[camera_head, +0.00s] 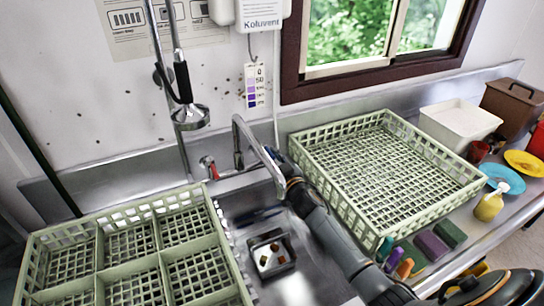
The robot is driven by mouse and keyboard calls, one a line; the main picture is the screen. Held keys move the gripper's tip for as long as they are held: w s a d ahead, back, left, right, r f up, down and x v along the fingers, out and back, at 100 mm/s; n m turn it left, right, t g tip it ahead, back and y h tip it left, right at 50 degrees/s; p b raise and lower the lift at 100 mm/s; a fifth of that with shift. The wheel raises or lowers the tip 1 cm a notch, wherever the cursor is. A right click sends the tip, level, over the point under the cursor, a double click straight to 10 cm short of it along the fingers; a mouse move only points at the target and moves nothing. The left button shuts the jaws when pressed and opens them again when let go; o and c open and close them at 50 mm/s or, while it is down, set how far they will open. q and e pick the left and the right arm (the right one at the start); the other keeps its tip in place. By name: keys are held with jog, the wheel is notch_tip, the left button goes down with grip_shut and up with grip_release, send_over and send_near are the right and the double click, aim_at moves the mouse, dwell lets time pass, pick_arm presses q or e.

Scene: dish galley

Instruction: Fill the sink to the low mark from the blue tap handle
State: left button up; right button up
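The sink (292,290) lies between two green racks. Its gooseneck tap (257,146) stands at the back, and the spout reaches forward over the basin. A red tap handle (209,168) sits left of the tap. A small blue part, which looks like the blue tap handle (271,153), shows right of the spout, mostly hidden by my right gripper (281,166). That gripper is at or against the blue part. Its fingers are too small and covered to show whether they are shut. I cannot make out water or the low mark. My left gripper is out of view.
A divided green rack (112,262) stands at left, an empty green rack (328,200) at right. A dark square basket (270,253) sits in the sink. A spray head (190,117) hangs above. A white tub (460,124), plates and bottles crowd the right counter.

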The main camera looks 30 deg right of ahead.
grip_shut()
jog(key=shift+w+d+n+g+y, duration=0.15)
jog(key=shift+d+n+y, duration=0.2)
jog(key=shift+n+y, duration=0.6)
jog(key=shift+s+d+n+g+y, duration=0.1)
jog(key=shift+d+n+y, duration=0.35)
jog(key=shift+y, duration=0.8)
jog(key=shift+w+d+n+g+y, duration=0.15)
jog(key=shift+d+n+y, duration=0.15)
jog(key=shift+n+y, duration=0.65)
jog(key=shift+m, duration=0.25)
jog(key=o, duration=0.6)
grip_release()
notch_tip(320, 180, up, 10)
